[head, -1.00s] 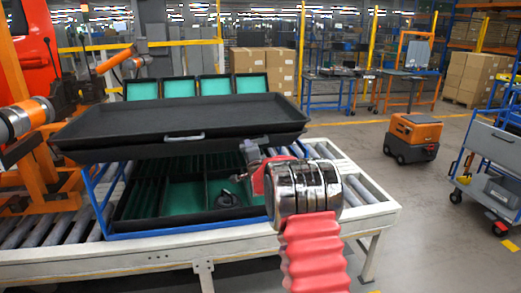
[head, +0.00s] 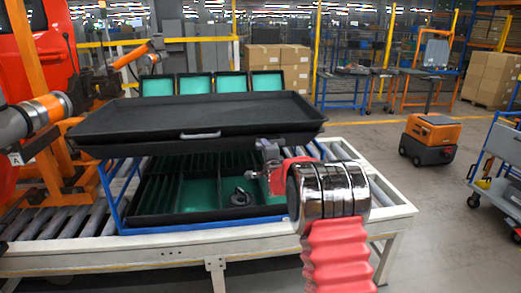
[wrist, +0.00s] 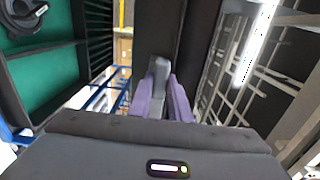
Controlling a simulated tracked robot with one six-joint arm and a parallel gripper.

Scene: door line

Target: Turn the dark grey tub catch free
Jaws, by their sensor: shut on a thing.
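The dark grey catch (wrist: 159,72) stands between the purple fingers of my gripper (wrist: 161,92) in the wrist view, against a dark wall. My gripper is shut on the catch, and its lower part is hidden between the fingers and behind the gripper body. In the head view my gripper (head: 268,152) is at the right front, just under the rim of the wide black tub (head: 200,115). The tub has a light handle (head: 200,135) on its front. The catch is too small to make out in the head view.
Below the tub, a green-lined compartmented tray (head: 205,197) holds a dark round item (head: 241,197). A blue frame (head: 112,200) and white roller conveyor (head: 385,208) surround it. An orange arm (head: 45,107) stands left. An orange cart (head: 432,138) stands on open floor at right.

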